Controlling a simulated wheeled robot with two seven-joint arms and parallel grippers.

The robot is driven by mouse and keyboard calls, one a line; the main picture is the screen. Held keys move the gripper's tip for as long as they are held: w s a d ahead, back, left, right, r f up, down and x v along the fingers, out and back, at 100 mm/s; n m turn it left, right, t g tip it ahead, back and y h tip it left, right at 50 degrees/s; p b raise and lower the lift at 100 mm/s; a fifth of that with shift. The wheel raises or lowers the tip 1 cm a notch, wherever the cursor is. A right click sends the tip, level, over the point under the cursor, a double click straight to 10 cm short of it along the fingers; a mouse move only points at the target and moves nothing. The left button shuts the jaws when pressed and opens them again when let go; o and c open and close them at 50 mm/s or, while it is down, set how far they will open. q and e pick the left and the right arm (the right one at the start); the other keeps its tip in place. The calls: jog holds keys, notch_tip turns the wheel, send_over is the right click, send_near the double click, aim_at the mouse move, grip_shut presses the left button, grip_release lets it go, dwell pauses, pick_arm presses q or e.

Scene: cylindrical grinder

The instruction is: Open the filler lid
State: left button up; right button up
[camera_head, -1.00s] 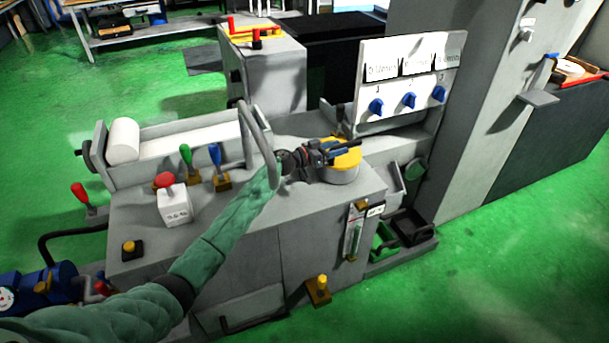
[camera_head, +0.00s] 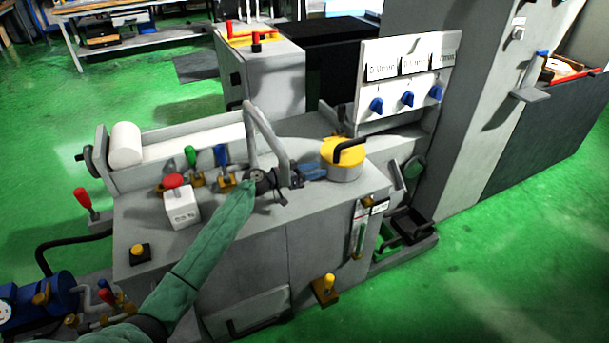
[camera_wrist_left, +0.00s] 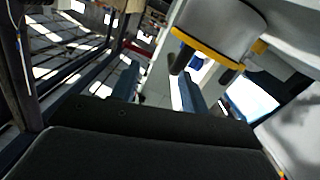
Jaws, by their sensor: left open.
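The filler lid (camera_head: 343,149) is a round yellow cap with a black bar handle (camera_head: 351,142). It sits on a short grey cylinder (camera_head: 341,172) on the machine top and looks shut. My left gripper (camera_head: 318,172) is just left of the cylinder, fingers pointing at it, open and empty. In the left wrist view the two blue fingers (camera_wrist_left: 160,85) are apart. The grey cylinder with the lid's yellow rim (camera_wrist_left: 215,52) shows above them, and a dark handle part (camera_wrist_left: 180,60) appears near the gap. Contact cannot be told. My right gripper is out of view.
A grey hoop-like pipe (camera_head: 265,130) rises close behind my left wrist. Levers (camera_head: 220,165) and a white box with a red button (camera_head: 180,203) stand to the left. A panel with blue knobs (camera_head: 407,80) is behind the lid.

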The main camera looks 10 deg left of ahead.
pick_arm(q)
jog(key=shift+s+a+f, duration=0.15)
jog(key=shift+s, duration=0.35)
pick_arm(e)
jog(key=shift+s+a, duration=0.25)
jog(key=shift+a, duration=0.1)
